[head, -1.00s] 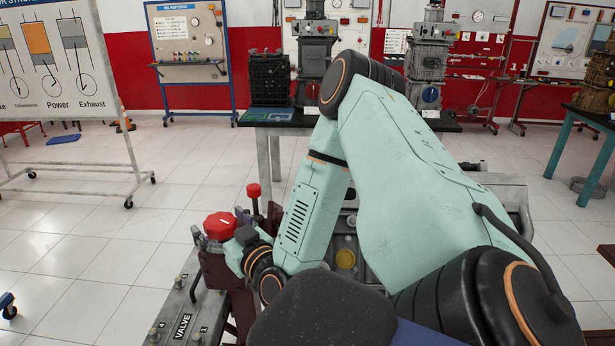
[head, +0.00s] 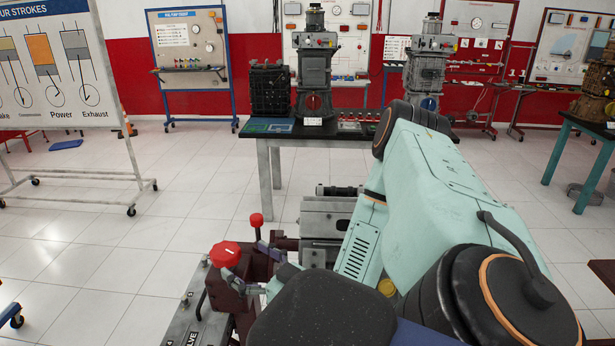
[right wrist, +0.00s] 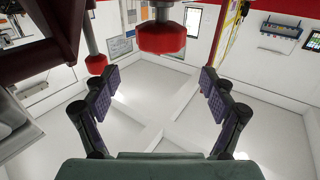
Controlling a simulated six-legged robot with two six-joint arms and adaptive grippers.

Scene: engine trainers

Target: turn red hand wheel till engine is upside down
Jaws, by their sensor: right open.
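The red hand wheel (head: 225,254) sits on the dark red stand at the lower left of the head view, beside a smaller red knob (head: 257,220) on a post. My right gripper (head: 250,268) is open and empty just to the right of the wheel. In the right wrist view, my open fingers (right wrist: 160,82) are spread wide; a large red wheel (right wrist: 162,38) shows above and between the fingertips, apart from both. The grey engine (head: 325,215) on the stand is partly hidden by my right arm. My left gripper is not in view.
A grey panel marked VALVE (head: 192,320) lies at the front left of the stand. A black-topped table (head: 262,131) with other engines stands behind. A whiteboard (head: 58,112) on wheels is at the left. The tiled floor between them is clear.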

